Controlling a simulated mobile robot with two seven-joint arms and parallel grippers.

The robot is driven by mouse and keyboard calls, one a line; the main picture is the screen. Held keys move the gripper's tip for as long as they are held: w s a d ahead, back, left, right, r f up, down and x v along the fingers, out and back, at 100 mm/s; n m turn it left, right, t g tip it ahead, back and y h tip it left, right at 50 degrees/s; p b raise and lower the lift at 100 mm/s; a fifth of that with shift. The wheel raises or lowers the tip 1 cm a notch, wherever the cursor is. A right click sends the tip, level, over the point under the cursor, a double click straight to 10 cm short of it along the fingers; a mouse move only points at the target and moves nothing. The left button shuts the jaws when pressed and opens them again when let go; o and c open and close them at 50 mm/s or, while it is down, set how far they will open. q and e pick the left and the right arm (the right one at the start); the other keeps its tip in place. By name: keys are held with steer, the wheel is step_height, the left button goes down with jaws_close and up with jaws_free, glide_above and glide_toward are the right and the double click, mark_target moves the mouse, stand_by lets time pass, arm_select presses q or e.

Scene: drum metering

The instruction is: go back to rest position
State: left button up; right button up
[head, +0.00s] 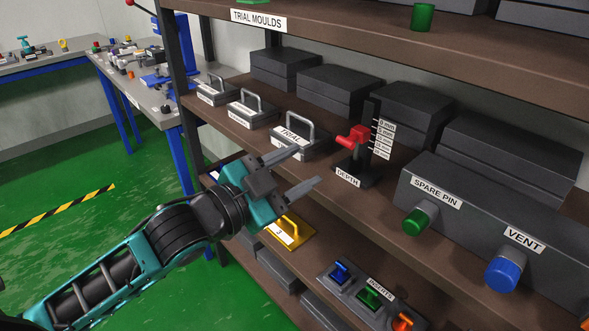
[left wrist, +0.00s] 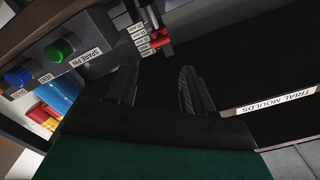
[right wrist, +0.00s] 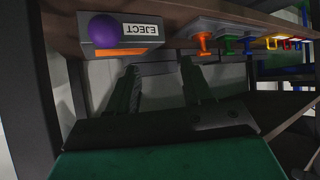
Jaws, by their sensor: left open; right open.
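My left gripper (head: 300,170) is open and empty in front of the shelf rack in the head view. It is just left of the red-handled depth lever (head: 356,137) and in front of the trial mould (head: 297,141). The left wrist view shows its two fingers (left wrist: 158,90) apart with nothing between them, the red lever (left wrist: 158,39) beyond. My right gripper is outside the head view. In the right wrist view its fingers (right wrist: 165,88) are apart and empty, below a shelf edge with a box labelled EJECT (right wrist: 125,32).
The shelf also carries a green SPARE PIN knob (head: 416,221) and a blue VENT knob (head: 502,273). Below are a yellow plate (head: 292,235) and an INSERTS tray (head: 350,296). A workbench (head: 150,92) stands at the back left. The green floor (head: 80,260) at left is open.

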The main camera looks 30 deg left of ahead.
stand_by(0.4)
arm_select(q)
steer(key=s+d+f+n+g+y, duration=0.1)
steer(key=s+f+n+g, duration=0.1)
steer(key=f, duration=0.8)
steer(key=s+f+n+g+y, duration=0.1)
steer(key=s+f, duration=0.4)
steer(key=f, duration=0.5)
steer(key=s+d+f+n+g+y, duration=0.1)
steer(key=s+f+n+g+y, duration=0.1)
steer(key=f, duration=0.9)
steer(key=s+n+g, duration=0.1)
steer(key=s+n, duration=0.1)
steer(key=n, duration=0.1)
steer(key=shift+s+d, duration=0.25)
steer(key=shift+d, duration=0.1)
